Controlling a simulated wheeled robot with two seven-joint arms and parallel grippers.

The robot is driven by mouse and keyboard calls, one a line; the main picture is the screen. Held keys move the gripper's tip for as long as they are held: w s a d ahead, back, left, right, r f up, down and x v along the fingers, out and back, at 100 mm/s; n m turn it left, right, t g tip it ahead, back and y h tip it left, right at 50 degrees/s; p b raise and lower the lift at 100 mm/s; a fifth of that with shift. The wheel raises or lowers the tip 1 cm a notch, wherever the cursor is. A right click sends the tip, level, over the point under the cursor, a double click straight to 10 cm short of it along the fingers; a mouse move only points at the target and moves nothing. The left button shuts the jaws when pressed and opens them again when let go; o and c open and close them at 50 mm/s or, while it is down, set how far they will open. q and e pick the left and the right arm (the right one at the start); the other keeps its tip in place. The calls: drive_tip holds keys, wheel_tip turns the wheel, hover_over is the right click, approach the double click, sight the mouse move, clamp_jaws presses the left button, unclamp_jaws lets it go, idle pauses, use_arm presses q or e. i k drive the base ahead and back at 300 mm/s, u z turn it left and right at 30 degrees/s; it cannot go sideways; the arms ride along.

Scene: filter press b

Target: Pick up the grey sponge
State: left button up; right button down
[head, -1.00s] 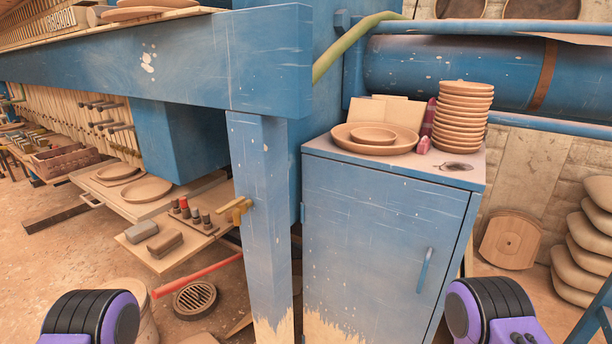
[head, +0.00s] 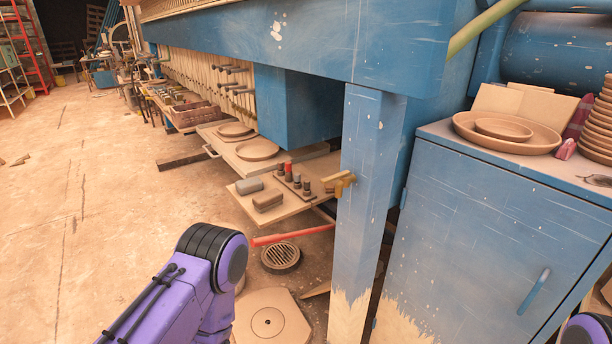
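A grey block that looks like the grey sponge (head: 249,185) lies on the near left part of a low wooden board under the blue press. A brownish block (head: 268,201) lies just to its right and nearer. Purple and black parts of my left arm show at the lower middle, well short of the board. A small piece of my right arm shows at the lower right edge. Neither gripper is in view.
The low board (head: 293,207) also bears a rack of small dark and red-topped pieces (head: 291,178). A blue post (head: 362,200) and blue cabinet (head: 480,240) stand to the right. A red bar (head: 292,235) and round drain grate (head: 281,256) lie in front. Floor at left is clear.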

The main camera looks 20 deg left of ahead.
sight(254, 185)
drive_tip(key=u, duration=2.35)
drive_tip(key=i, duration=2.7)
drive_tip(key=z, duration=3.55)
